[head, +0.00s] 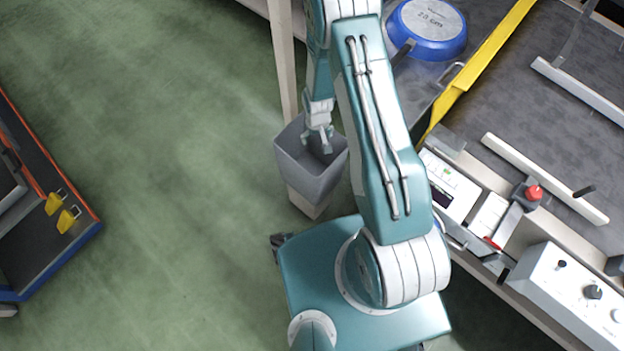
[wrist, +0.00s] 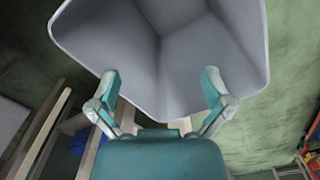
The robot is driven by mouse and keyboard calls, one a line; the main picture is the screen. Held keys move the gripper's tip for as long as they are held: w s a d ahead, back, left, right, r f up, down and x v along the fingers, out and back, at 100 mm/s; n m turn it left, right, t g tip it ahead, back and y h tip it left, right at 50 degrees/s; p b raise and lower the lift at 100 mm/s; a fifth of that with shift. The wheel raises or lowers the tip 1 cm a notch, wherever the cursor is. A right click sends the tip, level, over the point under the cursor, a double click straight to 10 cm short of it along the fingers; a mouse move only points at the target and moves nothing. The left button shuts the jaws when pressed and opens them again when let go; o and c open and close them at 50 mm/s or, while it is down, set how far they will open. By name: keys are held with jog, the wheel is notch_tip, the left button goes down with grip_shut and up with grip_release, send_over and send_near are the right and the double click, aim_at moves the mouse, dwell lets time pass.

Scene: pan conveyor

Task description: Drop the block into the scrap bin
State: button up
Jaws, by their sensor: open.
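The scrap bin (head: 328,185) is a grey open-topped box on a pale stand, left of my arm in the head view. It fills the upper part of the wrist view (wrist: 105,40), where its visible inside looks bare. My gripper (head: 324,140) is over the bin's mouth, pointing down. In the wrist view my gripper (wrist: 160,78) has its two fingers spread apart with nothing between them. I see no block in either view; the lower part of the bin's inside is partly hidden by my gripper in the head view.
A blue pan (head: 430,28) lies upside down on the metal surface at upper right. A yellow strip (head: 488,52) edges the dark conveyor (head: 560,120). A control box (head: 575,292) stands lower right. A cart with an orange edge (head: 62,170) is at left. Green floor between is clear.

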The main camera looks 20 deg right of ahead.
notch_tip(320, 180, up, 10)
jog(key=shift+r, duration=0.2)
dwell(0.5)
jog(key=s+r+t, duration=0.2)
jog(key=s+r, duration=0.1)
jog(key=r, duration=1.9)
jog(key=s+r+t, duration=0.3)
jog(key=s+r, duration=1.2)
jog(key=s, duration=0.2)
jog(key=shift+s+m+t, duration=0.15)
jog(key=shift+m+t, duration=0.15)
jog(key=shift+m, duration=0.1)
